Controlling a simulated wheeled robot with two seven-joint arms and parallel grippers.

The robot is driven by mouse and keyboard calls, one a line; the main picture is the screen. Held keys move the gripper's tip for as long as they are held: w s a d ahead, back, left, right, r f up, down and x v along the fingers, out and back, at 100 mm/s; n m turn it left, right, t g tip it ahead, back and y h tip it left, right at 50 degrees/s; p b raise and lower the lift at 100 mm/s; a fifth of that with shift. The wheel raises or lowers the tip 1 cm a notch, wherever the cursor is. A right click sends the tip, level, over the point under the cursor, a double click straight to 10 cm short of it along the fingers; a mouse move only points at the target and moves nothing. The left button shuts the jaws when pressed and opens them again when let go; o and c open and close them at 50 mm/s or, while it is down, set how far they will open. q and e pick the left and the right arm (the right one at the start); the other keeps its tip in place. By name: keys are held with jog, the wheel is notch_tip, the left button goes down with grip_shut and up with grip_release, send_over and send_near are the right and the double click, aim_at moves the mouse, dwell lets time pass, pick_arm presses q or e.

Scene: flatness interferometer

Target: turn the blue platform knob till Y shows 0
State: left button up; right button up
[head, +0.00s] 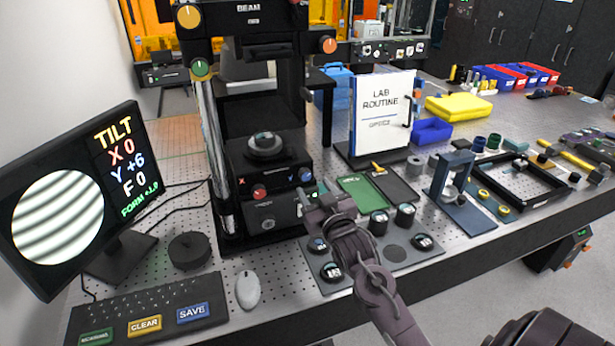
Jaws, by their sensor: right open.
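The blue platform knob (305,174) is on the right of the black interferometer's front (272,170), beside a "Y" mark. A red knob (259,191) is to its left, by an "X" mark. The monitor (75,200) reads TILT, X 0, Y +6, F 0, with a smaller FORM line below. Its round window shows curved dark and light fringes. My right gripper (313,195) is open, just below and slightly right of the blue knob, apparently apart from it. My left gripper is out of view.
A round part (265,142) sits on the platform. Under my right arm is a grey tray (397,253) with several dark round pieces. A blue stand (452,182) and black frame (520,180) are to the right. A keyboard (130,310) and mouse (248,290) lie front left.

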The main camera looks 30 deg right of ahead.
aim_at(306, 177)
jog(key=p+x, duration=0.1)
jog(key=x, duration=0.4)
jog(key=shift+w, duration=0.4)
jog(key=shift+c, duration=0.4)
jog(key=c, duration=0.9)
jog(key=shift+n, duration=0.3)
